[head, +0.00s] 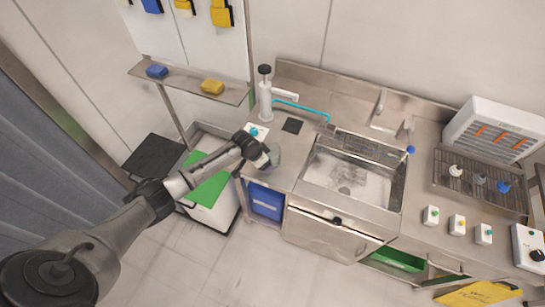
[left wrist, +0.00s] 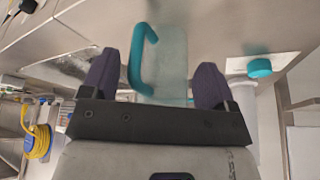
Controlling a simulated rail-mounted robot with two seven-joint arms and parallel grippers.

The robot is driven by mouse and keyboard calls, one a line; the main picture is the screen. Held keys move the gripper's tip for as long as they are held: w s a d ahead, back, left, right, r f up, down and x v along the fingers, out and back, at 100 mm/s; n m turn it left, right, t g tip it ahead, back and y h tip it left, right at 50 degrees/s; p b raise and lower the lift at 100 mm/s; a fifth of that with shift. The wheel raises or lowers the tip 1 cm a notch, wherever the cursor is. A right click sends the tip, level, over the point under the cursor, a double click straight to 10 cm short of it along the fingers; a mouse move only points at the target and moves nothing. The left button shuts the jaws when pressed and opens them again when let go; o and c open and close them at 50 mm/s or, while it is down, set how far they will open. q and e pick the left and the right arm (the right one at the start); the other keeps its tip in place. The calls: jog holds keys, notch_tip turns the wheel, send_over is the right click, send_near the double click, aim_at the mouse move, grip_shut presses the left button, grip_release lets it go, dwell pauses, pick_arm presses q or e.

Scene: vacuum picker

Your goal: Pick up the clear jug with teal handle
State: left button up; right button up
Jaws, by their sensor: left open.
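The clear jug (left wrist: 172,50) with its teal handle (left wrist: 136,62) shows in the left wrist view, between the two dark fingers of my left gripper (left wrist: 157,85). The fingers are apart, with a gap beside the handle and another beside the clear body. In the head view my left gripper (head: 268,157) is over the counter left of the sink, and the jug (head: 275,154) is partly hidden behind it. The teal handle cannot be made out there. My right gripper is not in view.
A teal-capped container (head: 253,132) stands close to the gripper and also shows in the left wrist view (left wrist: 259,68). A white dispenser (head: 265,98) with a teal tube stands behind. The sink (head: 348,178) is to the right. A blue bin (head: 266,202) sits below the counter.

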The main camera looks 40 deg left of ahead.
pick_arm(q)
grip_shut()
dwell(0.6)
